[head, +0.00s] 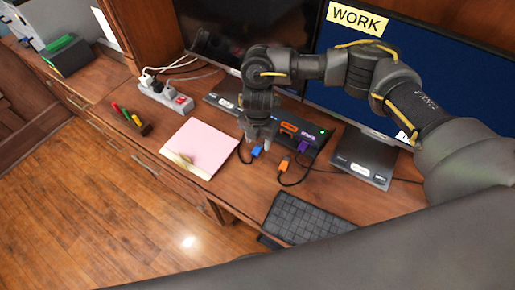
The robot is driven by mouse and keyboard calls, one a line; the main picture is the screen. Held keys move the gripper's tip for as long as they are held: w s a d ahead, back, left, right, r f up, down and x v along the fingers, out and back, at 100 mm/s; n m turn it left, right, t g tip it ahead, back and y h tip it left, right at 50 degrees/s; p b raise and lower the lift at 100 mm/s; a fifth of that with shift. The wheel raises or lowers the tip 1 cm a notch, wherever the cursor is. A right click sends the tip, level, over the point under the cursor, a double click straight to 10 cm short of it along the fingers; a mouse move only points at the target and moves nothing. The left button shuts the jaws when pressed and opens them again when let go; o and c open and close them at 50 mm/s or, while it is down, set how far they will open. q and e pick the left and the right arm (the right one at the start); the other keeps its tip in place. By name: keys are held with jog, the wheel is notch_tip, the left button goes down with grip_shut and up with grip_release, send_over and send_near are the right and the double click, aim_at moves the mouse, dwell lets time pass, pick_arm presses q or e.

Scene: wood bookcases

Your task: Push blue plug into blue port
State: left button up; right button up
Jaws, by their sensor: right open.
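The blue plug (257,151) lies on the desk at the front of a dark hub (318,143), with its dark cable curling left. My right gripper (259,139) points down from above, right at the blue plug, with its jaws open. I cannot tell whether the fingers touch the plug. The blue port does not show; the gripper covers that part of the hub. Orange and purple marks show on the hub to the right of the gripper. My left gripper is not in view.
An orange plug (284,165) lies loose in front of the hub, and a purple plug (303,147) is at the hub. A pink pad (199,147), power strip (166,98), keyboard (305,218) and monitor stand (363,160) surround the area. Bare desk lies between pad and keyboard.

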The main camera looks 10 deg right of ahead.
aim_at(258, 148)
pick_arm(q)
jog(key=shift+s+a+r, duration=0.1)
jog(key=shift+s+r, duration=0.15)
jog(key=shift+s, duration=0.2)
pick_arm(e)
jog(key=shift+f, duration=1.45)
jog(key=shift+c, duration=0.2)
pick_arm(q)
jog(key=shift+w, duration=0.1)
pick_arm(e)
grip_shut()
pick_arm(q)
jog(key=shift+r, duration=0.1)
pick_arm(e)
jog(key=shift+r, duration=0.15)
